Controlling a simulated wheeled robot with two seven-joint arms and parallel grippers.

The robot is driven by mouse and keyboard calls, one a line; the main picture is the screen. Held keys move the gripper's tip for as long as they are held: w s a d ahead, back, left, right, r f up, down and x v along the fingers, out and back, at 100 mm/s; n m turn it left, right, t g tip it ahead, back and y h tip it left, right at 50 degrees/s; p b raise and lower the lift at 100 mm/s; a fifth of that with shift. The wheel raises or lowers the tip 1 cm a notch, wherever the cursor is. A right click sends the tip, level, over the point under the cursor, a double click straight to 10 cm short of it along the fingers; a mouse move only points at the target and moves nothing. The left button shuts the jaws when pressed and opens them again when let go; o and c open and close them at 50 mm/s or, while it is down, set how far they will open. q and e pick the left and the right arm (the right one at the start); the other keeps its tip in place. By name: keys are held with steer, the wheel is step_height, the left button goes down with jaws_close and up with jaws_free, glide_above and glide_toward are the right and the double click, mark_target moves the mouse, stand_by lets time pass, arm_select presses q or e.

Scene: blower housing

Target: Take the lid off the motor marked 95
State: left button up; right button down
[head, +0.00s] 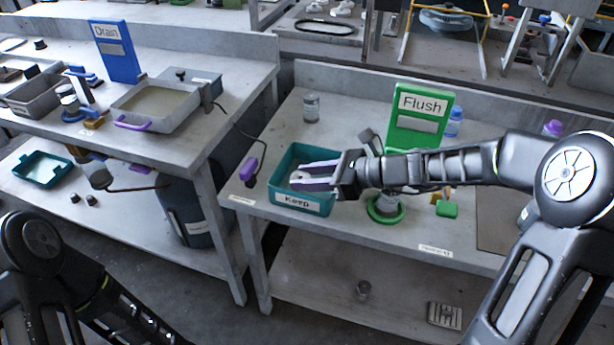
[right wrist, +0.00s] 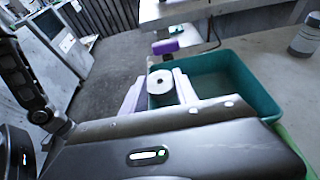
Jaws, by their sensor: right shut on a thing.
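My right gripper (head: 303,176) is over the teal bin labelled "Keep" (head: 303,202). Its pale purple fingers are shut on a small round whitish piece with a dark hole in its top, which may be the lid (right wrist: 160,82). A grey cylindrical part stands in a green ring holder (head: 386,212), partly hidden by my right forearm. I can read no mark 95 anywhere. My left arm shows at the lower left; its gripper is out of view.
A green "Flush" board (head: 418,115) stands behind my right forearm. A grey jar (head: 311,107) stands at the bench's back. A purple-handled thing (head: 249,168) lies left of the bin. The left bench holds a blue "Drain" board (head: 115,50) and a grey tray (head: 157,107).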

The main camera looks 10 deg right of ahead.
steer(key=shift+f+b, duration=0.45)
steer(key=shift+f, duration=0.1)
